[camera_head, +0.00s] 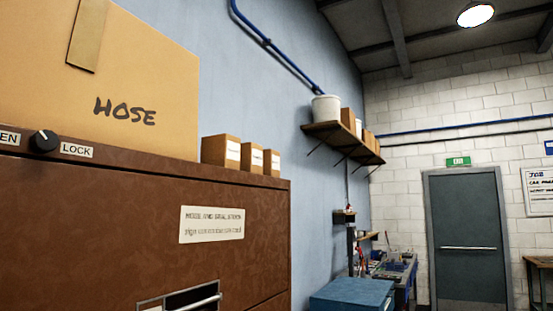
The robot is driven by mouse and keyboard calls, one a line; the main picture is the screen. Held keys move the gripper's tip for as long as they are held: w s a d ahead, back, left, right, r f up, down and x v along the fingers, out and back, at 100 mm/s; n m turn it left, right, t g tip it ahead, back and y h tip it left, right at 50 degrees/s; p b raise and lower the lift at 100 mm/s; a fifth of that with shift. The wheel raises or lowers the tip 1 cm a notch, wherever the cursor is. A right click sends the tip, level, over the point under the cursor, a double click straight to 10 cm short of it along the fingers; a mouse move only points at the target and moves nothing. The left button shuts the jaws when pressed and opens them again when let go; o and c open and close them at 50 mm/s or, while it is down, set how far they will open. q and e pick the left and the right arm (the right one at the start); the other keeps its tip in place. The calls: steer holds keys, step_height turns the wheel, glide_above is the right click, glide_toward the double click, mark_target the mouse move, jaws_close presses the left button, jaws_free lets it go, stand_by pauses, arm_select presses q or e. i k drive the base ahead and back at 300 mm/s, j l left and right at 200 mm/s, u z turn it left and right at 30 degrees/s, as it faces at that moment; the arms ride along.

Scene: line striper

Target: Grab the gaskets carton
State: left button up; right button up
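Three small brown cartons stand in a row on top of a brown metal cabinet (110,215). The left carton (214,150) is the largest, the middle carton (252,158) is smaller, and the right carton (271,162) is nearest the cabinet's right end. Each has a white label, but the print is too small to read, so I cannot tell which is the gaskets carton. Neither of my grippers is in view.
A large box marked HOSE (150,60) stands left of the cartons. The cabinet has a knob (44,141) by a LOCK label, a plaque (212,224) and a handle (200,303). Beyond are a wall shelf (335,132), blue chest (352,295) and grey door (468,225).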

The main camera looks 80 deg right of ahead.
mark_target(220, 150)
steer(key=z, duration=2.2)
